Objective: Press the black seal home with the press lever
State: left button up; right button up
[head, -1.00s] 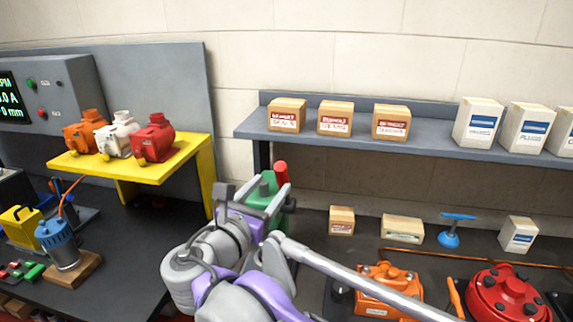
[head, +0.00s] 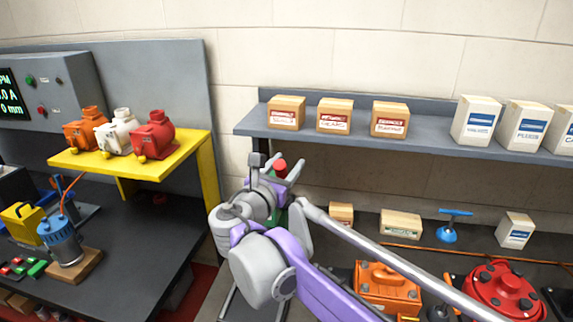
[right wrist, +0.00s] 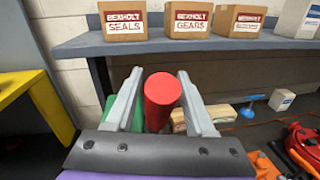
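The press lever shows its red knob (head: 280,165) in the head view. In the right wrist view the red knob (right wrist: 163,95) stands between the two grey fingers of my right gripper (right wrist: 160,74). The fingers are apart, with narrow gaps beside the knob, and do not look closed on it. In the head view my right gripper (head: 283,176) reaches up around the knob. A green body, likely the press, shows partly behind the left finger in the right wrist view (right wrist: 109,103); my arm hides most of it. The black seal is not visible. My left gripper is not in view.
A grey shelf (head: 350,139) with boxes runs behind the lever. A yellow stand (head: 190,157) with three motors is at left, beside a blue motor (head: 63,240). Orange (head: 385,287) and red (head: 505,290) housings lie at right, near my arm.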

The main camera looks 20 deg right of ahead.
grip_shut()
dwell(1.2)
